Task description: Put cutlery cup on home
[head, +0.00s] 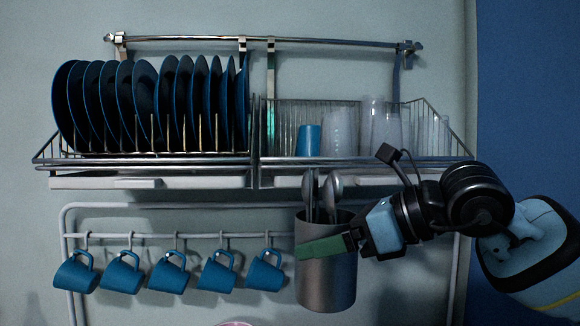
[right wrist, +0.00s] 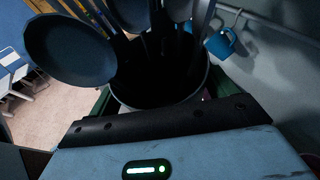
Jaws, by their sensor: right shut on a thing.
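The cutlery cup (head: 327,282) is a brushed grey metal cylinder with several ladles and spoons (head: 311,190) standing in it. It is upright, in front of the wall below the right-hand rack. My right gripper (head: 328,247) comes in from the right and is shut on the cup, with a green finger across its upper side. In the right wrist view, the dark cup mouth (right wrist: 155,92) and the utensils (right wrist: 68,48) sit between the fingers. The cup's base shows near the bottom of the head view; what is beneath it is unclear. My left gripper is not in view.
Several blue mugs (head: 122,272) hang from a rail (head: 150,236) left of the cup. Above, a wire rack (head: 60,158) holds dark blue plates (head: 115,105). The rack beside it holds a blue cup (head: 309,140) and clear glasses (head: 340,135), close above the utensils.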

